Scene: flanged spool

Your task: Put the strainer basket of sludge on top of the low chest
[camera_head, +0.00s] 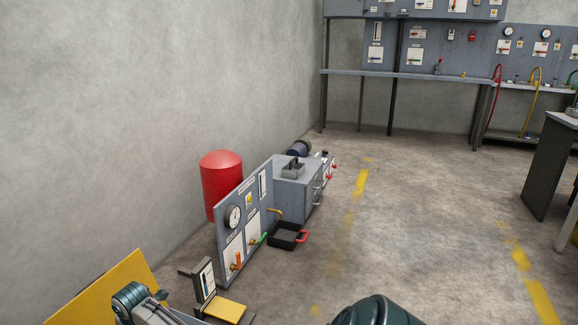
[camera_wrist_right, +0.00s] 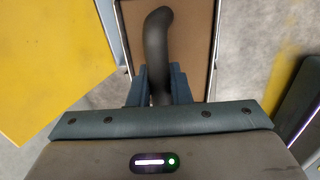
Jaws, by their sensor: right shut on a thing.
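In the right wrist view my right gripper (camera_wrist_right: 160,92) is shut on a dark curved handle (camera_wrist_right: 158,40). The handle stands over a thin-rimmed, box-like thing with a flat brown inside (camera_wrist_right: 190,40), which looks like the strainer basket of sludge. Its far end is cut off by the frame. The low chest (camera_head: 297,196) is a grey box with handles on its front, by the left wall in the head view. A small dark-grey open holder (camera_head: 293,169) stands on its top. My left gripper and the held basket cannot be made out in the head view.
A black tray with a red handle (camera_head: 286,237) lies on the floor. A yellow board (camera_head: 95,295) is at lower left. The floor right of the chest is clear.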

